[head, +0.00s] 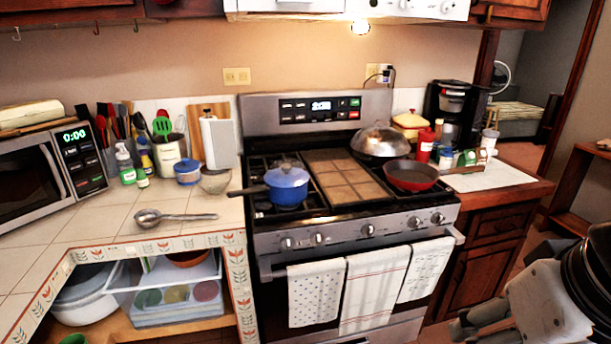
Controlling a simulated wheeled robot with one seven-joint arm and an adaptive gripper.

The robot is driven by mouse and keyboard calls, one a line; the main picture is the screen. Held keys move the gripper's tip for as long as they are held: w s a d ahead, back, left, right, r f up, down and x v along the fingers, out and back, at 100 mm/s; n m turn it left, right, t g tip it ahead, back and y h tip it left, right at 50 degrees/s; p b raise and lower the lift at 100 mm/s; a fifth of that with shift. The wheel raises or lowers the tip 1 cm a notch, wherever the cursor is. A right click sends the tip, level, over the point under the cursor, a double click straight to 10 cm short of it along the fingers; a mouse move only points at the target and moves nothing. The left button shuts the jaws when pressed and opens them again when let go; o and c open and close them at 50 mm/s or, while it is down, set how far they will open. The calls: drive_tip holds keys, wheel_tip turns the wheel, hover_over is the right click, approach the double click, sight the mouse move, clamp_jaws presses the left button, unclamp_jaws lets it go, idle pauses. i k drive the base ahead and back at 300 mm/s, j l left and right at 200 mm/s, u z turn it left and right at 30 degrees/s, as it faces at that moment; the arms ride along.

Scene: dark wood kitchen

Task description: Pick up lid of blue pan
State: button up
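The blue pan (287,194) sits on the left side of the stove, with its dark handle pointing left. Its lid (286,177) rests on top and has a small knob at its centre. My gripper (468,328) is at the lower right, in front of the stove's right side and well apart from the pan.
A red pan (411,177) and a large domed metal lid (380,141) are on the stove's right side. A metal ladle (172,217) lies on the left counter. Towels (370,288) hang on the oven handle. The white range hood (350,10) is above.

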sight(286, 177)
drive_tip(key=i+j+z, duration=0.1)
drive_tip(key=i+j, duration=0.2)
drive_tip(key=i+j+z, duration=0.15)
drive_tip(key=i+j, duration=0.2)
drive_tip(key=i+j+z, duration=0.1)
drive_tip(key=i+j, duration=0.15)
drive_tip(key=j, duration=0.25)
drive_tip(key=i+j+z, duration=0.15)
drive_tip(key=i+j, duration=0.15)
drive_tip(key=i+j+z, duration=0.1)
drive_tip(key=i+j, duration=0.15)
drive_tip(key=j, duration=0.35)
